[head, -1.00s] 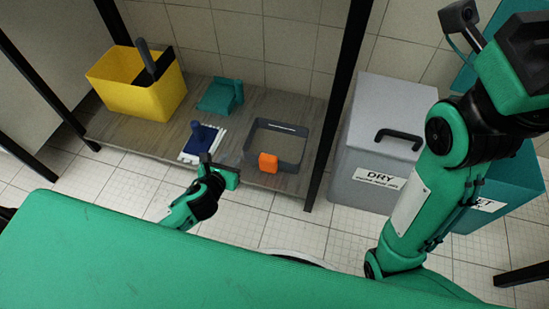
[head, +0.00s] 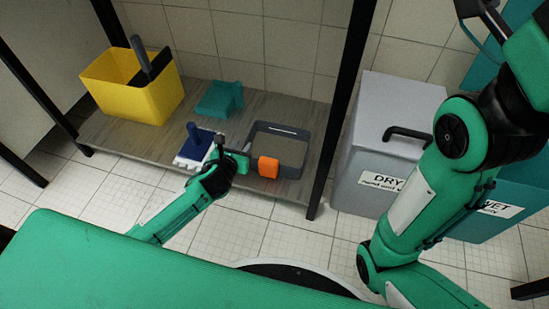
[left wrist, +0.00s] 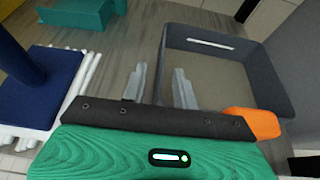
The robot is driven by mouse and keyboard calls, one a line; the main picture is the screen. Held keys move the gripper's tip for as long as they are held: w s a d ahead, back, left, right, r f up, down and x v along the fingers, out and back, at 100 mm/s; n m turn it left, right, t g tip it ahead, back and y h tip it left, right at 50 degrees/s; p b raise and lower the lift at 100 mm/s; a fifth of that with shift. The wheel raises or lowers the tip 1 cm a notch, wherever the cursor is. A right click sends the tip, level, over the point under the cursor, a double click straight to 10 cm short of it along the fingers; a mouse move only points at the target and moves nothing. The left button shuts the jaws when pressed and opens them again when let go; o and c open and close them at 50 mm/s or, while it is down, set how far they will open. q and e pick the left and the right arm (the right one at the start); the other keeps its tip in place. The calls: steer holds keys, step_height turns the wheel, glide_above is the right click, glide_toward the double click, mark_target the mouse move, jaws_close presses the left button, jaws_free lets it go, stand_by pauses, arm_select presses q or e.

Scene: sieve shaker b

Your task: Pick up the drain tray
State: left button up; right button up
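The drain tray, a dark grey open box (head: 293,132) with an orange tab (head: 268,167) on its front, sits on the wooden shelf. It also shows in the left wrist view (left wrist: 262,68), with its orange tab at lower right. My left gripper (head: 236,150) is at the tray's left side. In the left wrist view the two fingers (left wrist: 158,85) are apart, and the tray's left wall runs between them. I cannot tell whether either finger touches the wall. My right arm crosses the right of the head view; its gripper is outside the picture.
A blue-handled tool with a white base (head: 194,147) lies close left of my gripper. A teal object (head: 220,98) and a yellow bucket (head: 140,95) stand farther left. A black post (head: 342,105) and a grey DRY bin (head: 385,140) stand right of the tray.

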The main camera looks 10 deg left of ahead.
mark_target(246, 142)
arm_select(q)
steer(key=shift+w+d+f+b, duration=0.15)
steer(key=shift+w+f+b, duration=0.5)
steer(key=shift+w+b, duration=0.2)
steer(key=shift+r+b+x, duration=0.2)
steer(key=shift+b+x, duration=0.4)
steer(key=shift+x, duration=0.35)
jaws_close()
steer(key=shift+r, duration=0.1)
